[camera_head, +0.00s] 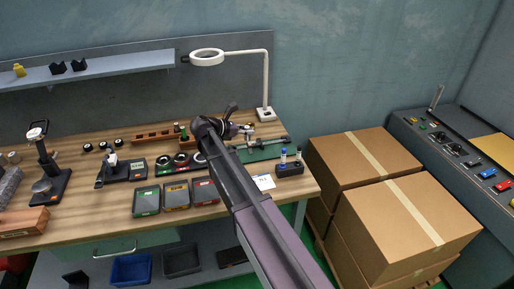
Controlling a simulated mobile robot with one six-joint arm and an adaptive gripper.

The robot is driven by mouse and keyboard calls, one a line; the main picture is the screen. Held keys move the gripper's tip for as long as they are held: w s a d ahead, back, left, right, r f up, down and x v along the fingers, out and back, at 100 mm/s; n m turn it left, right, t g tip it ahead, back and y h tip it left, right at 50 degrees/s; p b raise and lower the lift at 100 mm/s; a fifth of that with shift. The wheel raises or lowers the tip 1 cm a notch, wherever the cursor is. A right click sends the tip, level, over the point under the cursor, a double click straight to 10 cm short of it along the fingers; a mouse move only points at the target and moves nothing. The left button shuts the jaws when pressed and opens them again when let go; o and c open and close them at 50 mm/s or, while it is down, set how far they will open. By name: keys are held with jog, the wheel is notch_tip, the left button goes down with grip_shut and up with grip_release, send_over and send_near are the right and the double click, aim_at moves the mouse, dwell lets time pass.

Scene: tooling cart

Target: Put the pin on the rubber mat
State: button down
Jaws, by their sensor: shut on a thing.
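My gripper (243,130) is small in the view, over the right part of the wooden bench, near the foot of the lamp. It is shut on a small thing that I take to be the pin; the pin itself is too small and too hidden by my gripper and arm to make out. A flat green mat (268,153) lies on the bench just in front of my gripper, partly behind my arm, with a long metal tool on it. I cannot tell for sure that this is the rubber mat.
A white ring lamp (267,80) stands behind my gripper. Shallow trays (176,196) line the front; gauges (110,172) stand to the left. Cardboard boxes (408,215) are stacked right of the bench.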

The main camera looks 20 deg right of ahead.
jog(key=shift+a, duration=0.15)
jog(key=s+a+f+b, duration=0.2)
jog(key=s+f+b, duration=0.1)
jog(key=s, duration=0.9)
jog(key=shift+s+a+f+b, duration=0.2)
jog(key=shift+s+f+b, duration=0.15)
jog(key=shift+f+b, duration=0.1)
jog(key=shift+g, duration=0.3)
jog(key=w, duration=0.5)
jog(key=w+d+f+b, duration=0.1)
jog(key=w, duration=0.8)
jog(key=shift+w+d+f, duration=0.15)
jog(key=shift+w+d, duration=0.1)
jog(key=shift+w, duration=0.1)
jog(key=shift+w, duration=0.3)
jog(key=shift+w+f+b, duration=0.35)
jog(key=shift+f+b, duration=0.25)
jog(key=shift+b, duration=0.15)
jog(key=shift+f+b, duration=1.25)
